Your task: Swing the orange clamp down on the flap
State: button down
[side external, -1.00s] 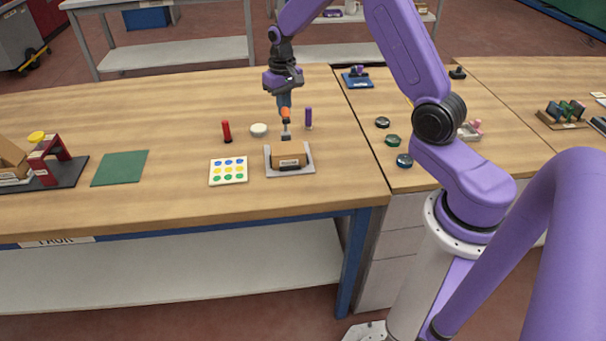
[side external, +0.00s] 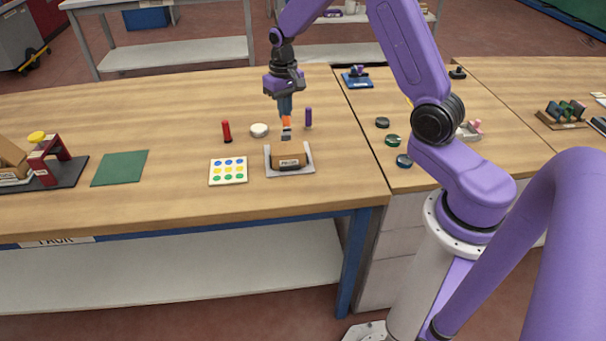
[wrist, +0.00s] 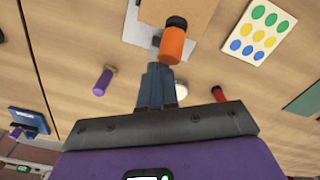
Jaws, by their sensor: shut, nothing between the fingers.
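The orange clamp (side external: 287,122) stands up behind the flap in the side view, with a dark end. In the wrist view the clamp (wrist: 173,44) lies just beyond my fingertips, and I cannot tell whether they touch it. The brown flap (side external: 289,162) sits in a light grey fixture (side external: 268,165); its tan surface also shows in the wrist view (wrist: 205,18). My gripper (side external: 285,110) points down, directly above and behind the clamp, with its fingers shut and empty. The fingers also show in the wrist view (wrist: 158,68). The clamp's base is partly hidden.
A purple peg (side external: 308,118) stands close to the right of my gripper. A white round piece (side external: 259,130) and a red peg (side external: 227,131) stand to the left. A card with coloured dots (side external: 228,171) lies left of the fixture. Bare wood lies in front of the fixture.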

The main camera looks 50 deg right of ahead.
jog(key=shift+s+a, duration=0.1)
notch_tip(320, 180, up, 7)
dwell(1.0)
jog(key=s+a+r+n, duration=0.3)
jog(key=s+a+n, duration=0.4)
jog(key=s+a, duration=0.6)
jog(key=s+n, duration=0.8)
jog(key=s, duration=1.2)
jog(key=shift+s+a+f+n, duration=0.25)
jog(key=shift+s+a+n, duration=0.05)
jog(key=shift+s, duration=0.05)
